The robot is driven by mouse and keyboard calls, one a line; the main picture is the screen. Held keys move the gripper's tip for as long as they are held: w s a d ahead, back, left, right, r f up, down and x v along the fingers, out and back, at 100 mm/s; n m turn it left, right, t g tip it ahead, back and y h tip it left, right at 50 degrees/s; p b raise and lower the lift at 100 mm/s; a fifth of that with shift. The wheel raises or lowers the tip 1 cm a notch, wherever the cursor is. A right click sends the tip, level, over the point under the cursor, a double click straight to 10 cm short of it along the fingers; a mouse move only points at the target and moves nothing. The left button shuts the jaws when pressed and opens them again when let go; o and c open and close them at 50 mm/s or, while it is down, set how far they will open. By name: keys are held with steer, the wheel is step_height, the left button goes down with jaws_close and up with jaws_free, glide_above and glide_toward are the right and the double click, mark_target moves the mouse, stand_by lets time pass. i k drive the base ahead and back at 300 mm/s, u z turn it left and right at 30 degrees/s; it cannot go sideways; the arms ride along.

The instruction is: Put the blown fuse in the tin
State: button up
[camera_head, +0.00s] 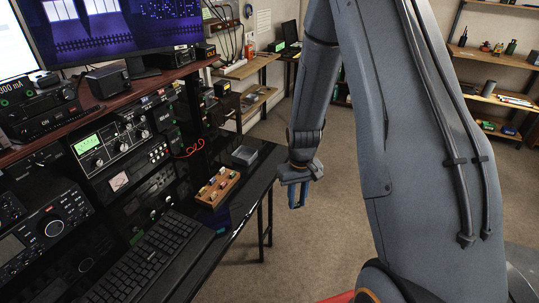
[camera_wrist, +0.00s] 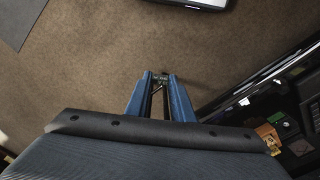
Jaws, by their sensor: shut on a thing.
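My gripper (camera_head: 297,203) hangs in the air over the floor, to the right of the dark bench and apart from it. In the wrist view its blue fingers (camera_wrist: 159,76) are closed on a small, thin dark thing that looks like a fuse; whether it is blown I cannot tell. A wooden block (camera_head: 217,187) with several small parts on it sits on the bench. A grey open box that looks like the tin (camera_head: 244,155) stands just behind the block. The block (camera_wrist: 268,137) and the tin (camera_wrist: 300,147) also show at the lower right of the wrist view.
A black keyboard (camera_head: 150,258) lies on the near part of the bench (camera_head: 262,166). Radio gear with knobs (camera_head: 122,138) is stacked along the left. Beige floor (camera_head: 300,262) is open beneath my gripper. Shelves (camera_head: 500,101) stand at the far right.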

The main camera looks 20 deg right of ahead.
mark_target(248, 157)
steer(key=z, duration=1.3)
steer(key=i, duration=2.05)
steer(key=u, duration=2.35)
